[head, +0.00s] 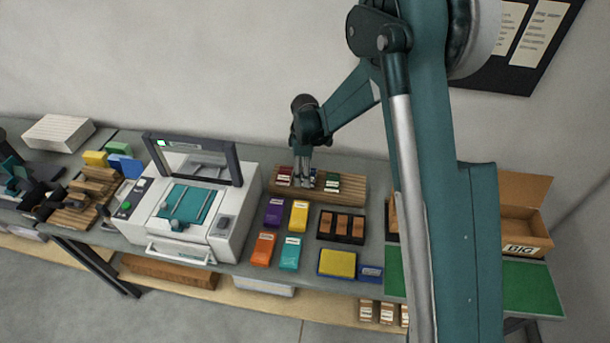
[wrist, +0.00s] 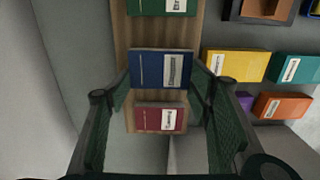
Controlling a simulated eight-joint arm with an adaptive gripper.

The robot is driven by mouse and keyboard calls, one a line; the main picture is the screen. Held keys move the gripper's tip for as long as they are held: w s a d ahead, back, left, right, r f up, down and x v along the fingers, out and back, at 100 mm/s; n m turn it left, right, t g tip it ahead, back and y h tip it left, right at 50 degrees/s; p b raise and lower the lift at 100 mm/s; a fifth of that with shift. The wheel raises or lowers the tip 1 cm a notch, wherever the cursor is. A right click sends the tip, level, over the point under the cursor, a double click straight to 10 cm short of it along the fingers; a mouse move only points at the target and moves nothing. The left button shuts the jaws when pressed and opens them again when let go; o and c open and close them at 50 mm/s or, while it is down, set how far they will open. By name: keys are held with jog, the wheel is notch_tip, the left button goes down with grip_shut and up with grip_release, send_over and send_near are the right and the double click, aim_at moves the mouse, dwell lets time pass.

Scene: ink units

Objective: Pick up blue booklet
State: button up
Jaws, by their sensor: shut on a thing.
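The blue booklet (wrist: 147,68) has a pale label and stands between a green booklet (wrist: 172,7) and a red booklet (wrist: 147,117) in the wrist view. My gripper (wrist: 160,78) is shut on the blue booklet, one dark green finger pad against each side. In the head view my gripper (head: 307,184) reaches down at the wooden rack (head: 353,184). The red booklet (head: 284,172) is left of it and the green booklet (head: 332,179) right of it. The blue booklet is mostly hidden by the fingers there. I cannot tell whether it is lifted.
A white machine (head: 228,239) with a raised lid stands left of the rack. Purple (head: 274,211), yellow (head: 299,215), orange (head: 263,248) and teal (head: 290,252) boxes lie in front. A dark tray (head: 326,237) with brown blocks is at front right. A wall rises behind.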

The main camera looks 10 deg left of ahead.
notch_tip(320, 180, up, 9)
dwell(0.5)
dwell(0.7)
